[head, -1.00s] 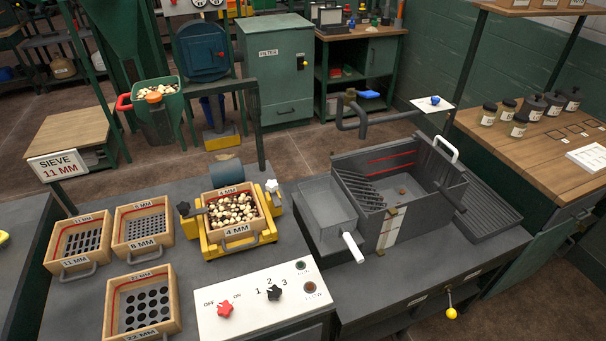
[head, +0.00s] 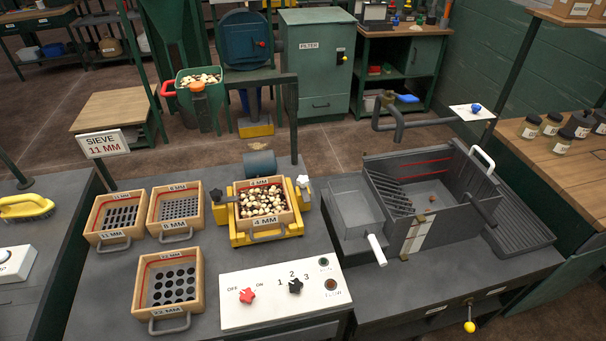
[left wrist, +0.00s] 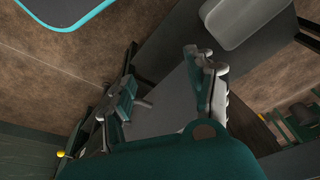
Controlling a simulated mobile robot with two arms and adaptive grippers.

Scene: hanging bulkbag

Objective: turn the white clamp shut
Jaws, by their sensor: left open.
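The white clamp (head: 303,183) is a small star-shaped knob at the right side of the yellow sieve shaker (head: 240,237). A black clamp (head: 216,195) sits on the shaker's left side. Between them a wooden 4 MM sieve (head: 292,208) full of pale and dark pieces rests in the yellow frame. Whether the white clamp grips the sieve is too small to tell. My left gripper (left wrist: 165,85) shows in the left wrist view, its fingers apart and nothing between them. Neither gripper shows in the head view.
A control panel (head: 262,311) with red and black knobs lies in front of the shaker. Several spare sieves (head: 205,278) lie to its left. A grey metal trough (head: 355,232) stands to the right. Grey bench shows between them.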

